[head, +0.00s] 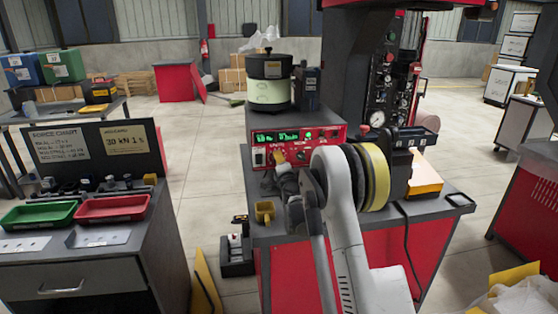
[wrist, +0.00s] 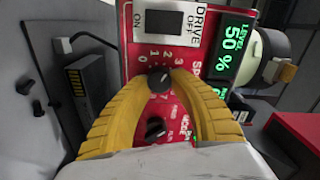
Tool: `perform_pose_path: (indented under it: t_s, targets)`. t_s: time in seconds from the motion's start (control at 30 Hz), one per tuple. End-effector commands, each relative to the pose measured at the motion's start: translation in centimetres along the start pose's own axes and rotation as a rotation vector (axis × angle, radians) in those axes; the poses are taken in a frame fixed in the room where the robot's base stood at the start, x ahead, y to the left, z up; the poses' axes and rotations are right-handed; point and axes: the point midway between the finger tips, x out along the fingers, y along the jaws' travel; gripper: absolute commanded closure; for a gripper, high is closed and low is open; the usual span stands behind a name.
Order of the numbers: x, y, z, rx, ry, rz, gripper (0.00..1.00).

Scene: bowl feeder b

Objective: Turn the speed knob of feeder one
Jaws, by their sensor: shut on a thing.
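The red control panel (head: 330,134) with green displays is on the front of the bench unit. In the wrist view, the black speed knob (wrist: 158,80) sits on the red panel (wrist: 140,54) inside a numbered scale, beside lettering starting "SP". My gripper (wrist: 162,77) has its yellow ribbed fingers shut on this knob, one on each side. In the head view, my gripper (head: 278,156) is at the panel's lower left and the knob is hidden. A display (wrist: 234,45) reads LEVEL 50 %. The knob's pointer is too small to read surely.
A second black knob (wrist: 155,128) is close below, between my fingers. A DRIVE ON/OFF switch (wrist: 165,21) is above. A dark pot with a pale band (head: 269,92) stands atop the unit.

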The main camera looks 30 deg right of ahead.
Motion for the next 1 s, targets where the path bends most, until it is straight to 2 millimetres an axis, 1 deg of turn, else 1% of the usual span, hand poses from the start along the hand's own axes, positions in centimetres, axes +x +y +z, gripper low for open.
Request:
perform_pose_path:
  t_s: [0.2, 0.4, 0.6, 1.0]
  targets:
    - [0.03, -0.01, 0.02, 0.139, 0.000, 0.000, 1.00]
    - [0.03, 0.02, 0.02, 0.221, -0.001, 0.000, 1.00]
    - [0.03, 0.03, 0.03, 0.257, -0.001, 0.000, 1.00]
    - [0.04, 0.03, 0.03, 0.263, -0.001, 0.000, 1.00]
